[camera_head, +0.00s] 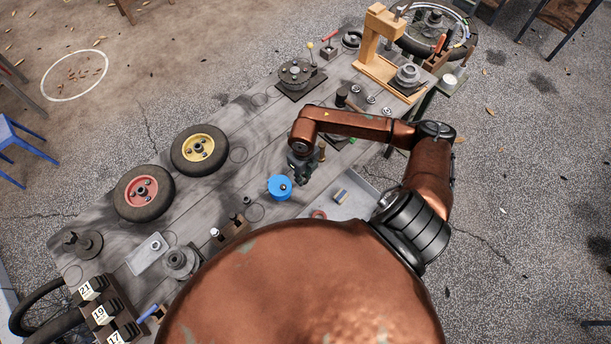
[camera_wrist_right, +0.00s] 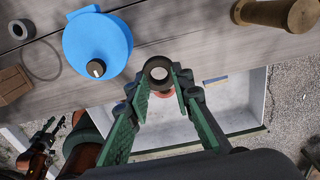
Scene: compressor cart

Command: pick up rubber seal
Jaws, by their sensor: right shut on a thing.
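My right gripper (camera_head: 301,178) is over the workbench, just right of a round blue container. In the right wrist view its green-padded fingers (camera_wrist_right: 160,90) are shut on a small dark ring, the rubber seal (camera_wrist_right: 148,75), at the fingertips. The seal has a pale centre. It appears held above the bench edge; the exact height is hard to tell. In the head view I cannot make the seal out. A dark gripper-like part with copper links (camera_wrist_right: 45,135), perhaps my left gripper, shows small at lower left in the wrist view.
The blue container (camera_head: 280,187) has a dark knob. A pale tray (camera_head: 350,203) holds a reddish ring (camera_head: 319,214) and a small blue-yellow item (camera_head: 341,196). A brass cylinder (camera_wrist_right: 280,13) stands nearby. Two wheels (camera_head: 143,192) (camera_head: 199,149) lie on the bench's left half.

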